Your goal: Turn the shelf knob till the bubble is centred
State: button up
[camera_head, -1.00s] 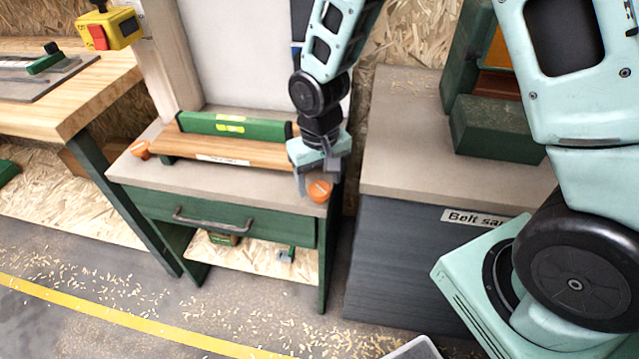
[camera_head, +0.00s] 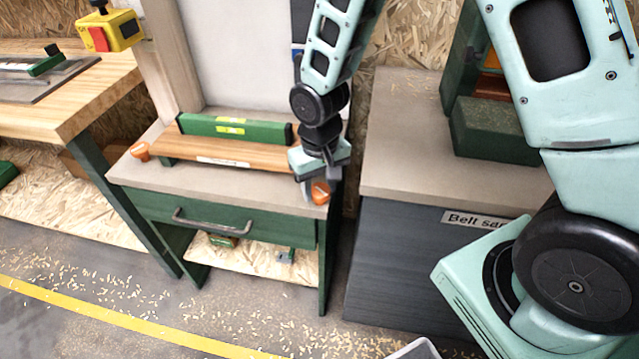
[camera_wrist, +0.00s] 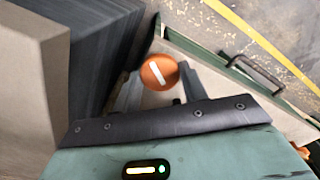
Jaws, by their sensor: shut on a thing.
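The wooden shelf (camera_head: 220,152) lies on top of the green cabinet, with a green spirit level (camera_head: 235,127) along it. The level has yellow-green vials, but the bubble is too small to make out. An orange knob (camera_head: 319,192) sits at the cabinet top's right front corner; another orange knob (camera_head: 140,150) is at the shelf's left end. My gripper (camera_head: 316,184) is over the right knob. In the wrist view my gripper (camera_wrist: 158,84) is shut on this knob (camera_wrist: 158,72), one finger on each side; its white mark runs diagonally.
A green cabinet (camera_head: 230,222) with a drawer handle stands under the shelf. A grey-topped bench (camera_head: 420,185) stands close on the right, with a green box (camera_head: 495,130) on it. A wooden workbench is at left.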

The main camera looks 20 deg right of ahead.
aim_at(320, 190)
jog(key=n+p, duration=0.1)
jog(key=n, duration=0.2)
jog(key=shift+r, duration=0.1)
jog(key=shift+n+p, duration=0.85)
jog(key=shift+n, duration=1.25)
jog(key=o, duration=1)
jog(key=shift+c, duration=0.2)
notch_tip(320, 190, up, 17)
jog(key=p, duration=0.2)
jog(key=shift+r, duration=0.1)
